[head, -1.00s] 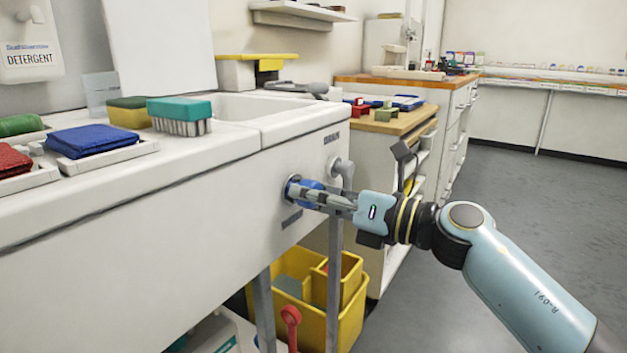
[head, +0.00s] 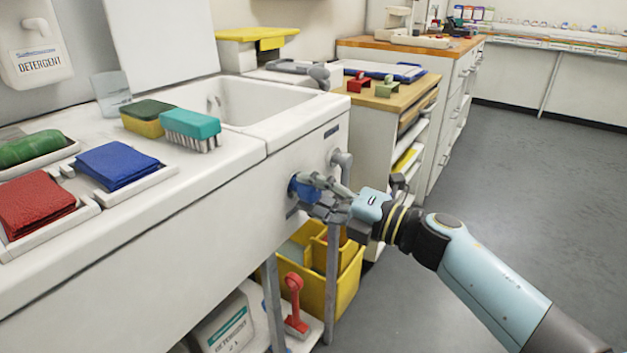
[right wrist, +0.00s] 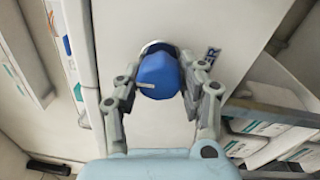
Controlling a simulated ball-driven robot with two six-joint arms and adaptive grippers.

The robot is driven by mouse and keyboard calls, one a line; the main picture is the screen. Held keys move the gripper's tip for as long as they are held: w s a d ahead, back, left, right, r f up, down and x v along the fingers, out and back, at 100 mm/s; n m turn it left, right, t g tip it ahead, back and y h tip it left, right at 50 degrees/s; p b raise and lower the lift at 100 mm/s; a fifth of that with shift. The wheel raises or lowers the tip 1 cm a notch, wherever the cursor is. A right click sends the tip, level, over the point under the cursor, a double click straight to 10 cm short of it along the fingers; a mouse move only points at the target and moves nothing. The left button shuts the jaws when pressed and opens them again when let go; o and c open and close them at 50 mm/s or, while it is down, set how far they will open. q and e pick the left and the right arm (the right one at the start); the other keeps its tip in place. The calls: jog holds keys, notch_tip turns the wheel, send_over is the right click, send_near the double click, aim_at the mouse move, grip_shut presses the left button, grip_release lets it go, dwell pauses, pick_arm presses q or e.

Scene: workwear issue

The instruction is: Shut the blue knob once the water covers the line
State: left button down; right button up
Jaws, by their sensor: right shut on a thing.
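The blue knob (head: 303,189) sticks out of the front panel of the white sink unit. My right gripper (head: 313,194) is shut on it. In the right wrist view the blue knob (right wrist: 158,76) sits between the two fingers, with a pale mark on its face. The sink basin (head: 262,100) is partly seen from the side. I cannot make out water or a line in it. My left gripper is not in view.
A grey pipe fitting (head: 341,160) is just right of the knob. Cloths and a teal brush (head: 190,127) lie on the counter. Grey floor is free at right.

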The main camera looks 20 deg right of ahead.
jog(key=shift+m+p, duration=0.3)
jog(key=shift+m, duration=0.1)
jog(key=o, duration=1.2)
jog(key=shift+d, duration=0.1)
jog(key=v, duration=1.2)
